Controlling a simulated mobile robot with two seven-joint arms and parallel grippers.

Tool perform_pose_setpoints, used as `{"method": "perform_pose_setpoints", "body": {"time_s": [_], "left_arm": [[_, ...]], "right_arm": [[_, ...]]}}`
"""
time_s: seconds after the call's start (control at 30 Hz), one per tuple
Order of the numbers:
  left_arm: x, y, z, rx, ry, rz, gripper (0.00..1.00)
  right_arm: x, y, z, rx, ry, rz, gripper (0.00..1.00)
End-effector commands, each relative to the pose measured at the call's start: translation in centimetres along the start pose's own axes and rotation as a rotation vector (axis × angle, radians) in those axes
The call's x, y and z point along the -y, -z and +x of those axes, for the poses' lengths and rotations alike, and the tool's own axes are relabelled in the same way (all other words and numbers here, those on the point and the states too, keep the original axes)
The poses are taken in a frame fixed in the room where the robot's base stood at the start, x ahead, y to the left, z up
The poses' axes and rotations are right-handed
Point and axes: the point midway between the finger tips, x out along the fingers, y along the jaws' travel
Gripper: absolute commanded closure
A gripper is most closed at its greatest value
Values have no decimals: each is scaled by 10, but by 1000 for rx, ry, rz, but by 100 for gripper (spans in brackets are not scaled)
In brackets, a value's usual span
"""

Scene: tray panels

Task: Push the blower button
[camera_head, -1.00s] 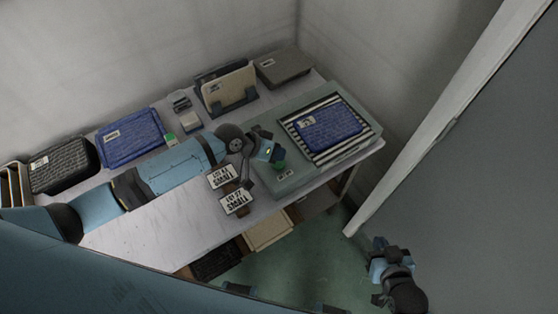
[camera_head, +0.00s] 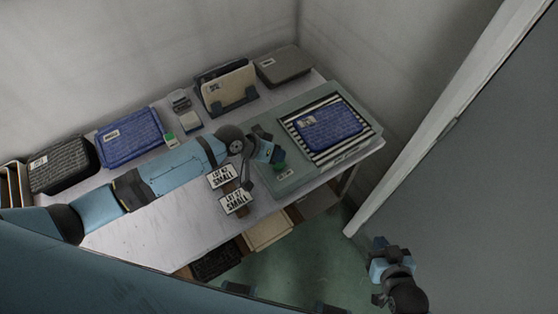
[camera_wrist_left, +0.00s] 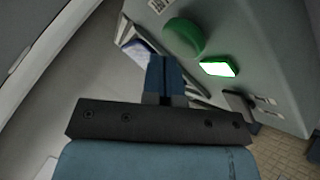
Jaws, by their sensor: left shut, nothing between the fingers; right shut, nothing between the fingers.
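The green dome button (camera_head: 279,167) sits on the grey-green panel (camera_head: 296,181) at the right of the table, partly hidden by my left gripper (camera_head: 277,155). In the left wrist view the button (camera_wrist_left: 184,37) is a large green dome just beyond my shut, empty fingertips (camera_wrist_left: 168,62). I cannot tell whether they touch it. A bright green lit lamp (camera_wrist_left: 219,69) is beside the button on the panel. My right gripper (camera_head: 378,244) is shut and empty, low at the right, away from the table.
A blue mesh tray (camera_head: 328,129) lies on the panel's striped area (camera_head: 345,150). Two label cards (camera_head: 236,202) lie left of the panel. A blue tray (camera_head: 130,139), a dark tray (camera_head: 62,166) and a cream holder (camera_head: 230,90) line the back. The table's front is clear.

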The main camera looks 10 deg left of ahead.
Motion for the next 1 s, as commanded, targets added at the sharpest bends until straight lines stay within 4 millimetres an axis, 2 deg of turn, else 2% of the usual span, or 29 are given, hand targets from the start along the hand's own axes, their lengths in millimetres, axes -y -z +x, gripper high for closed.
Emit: {"method": "perform_pose_setpoints", "body": {"time_s": [1.0], "left_arm": [[4,-5,6,1,0,0,100]], "right_arm": [[0,-4,2,1,0,0,100]]}}
